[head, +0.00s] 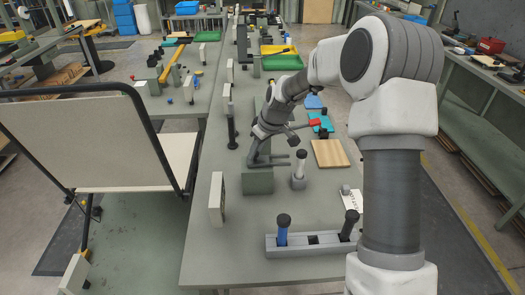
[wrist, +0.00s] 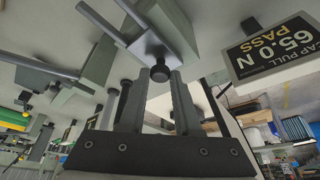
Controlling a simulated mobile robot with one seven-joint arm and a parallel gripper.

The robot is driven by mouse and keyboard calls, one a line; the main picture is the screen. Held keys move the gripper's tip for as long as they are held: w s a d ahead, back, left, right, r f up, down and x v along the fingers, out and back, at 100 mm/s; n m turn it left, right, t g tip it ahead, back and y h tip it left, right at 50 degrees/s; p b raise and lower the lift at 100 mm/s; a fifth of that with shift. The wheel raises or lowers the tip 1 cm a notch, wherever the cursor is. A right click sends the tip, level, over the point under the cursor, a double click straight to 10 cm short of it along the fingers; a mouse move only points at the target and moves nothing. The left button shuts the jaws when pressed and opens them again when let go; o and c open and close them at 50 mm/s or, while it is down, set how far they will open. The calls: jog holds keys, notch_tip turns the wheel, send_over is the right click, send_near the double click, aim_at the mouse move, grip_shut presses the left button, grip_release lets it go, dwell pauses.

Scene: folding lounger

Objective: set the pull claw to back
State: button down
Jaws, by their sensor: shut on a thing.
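In the wrist view, the two dark fingers of my gripper (wrist: 160,78) are closed around a round dark knob (wrist: 160,73). The knob joins a grey-green block (wrist: 171,32) with slim rods, which looks like the pull claw, though I cannot be certain. In the head view, my gripper (head: 259,161) is low over the bench, just above a grey-green block (head: 258,182). My wrist and fingers hide much of the held part there, so its front or back setting cannot be read.
A sign reading "CAP PULL 65.0 N PASS" (wrist: 272,47) stands close by in the wrist view. In the head view, a black-topped post (head: 299,170) and a wooden board (head: 330,153) lie to the right. A grey rack (head: 301,251) is in front. A folding lounger (head: 92,140) stands left.

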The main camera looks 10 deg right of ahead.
jog(key=shift+a, duration=0.25)
jog(key=c, duration=0.6)
grip_release()
jog(key=shift+a, duration=0.1)
jog(key=shift+r, duration=0.2)
jog(key=v, duration=1.7)
jog(key=shift+s+d, duration=0.1)
jog(key=shift+d, duration=0.15)
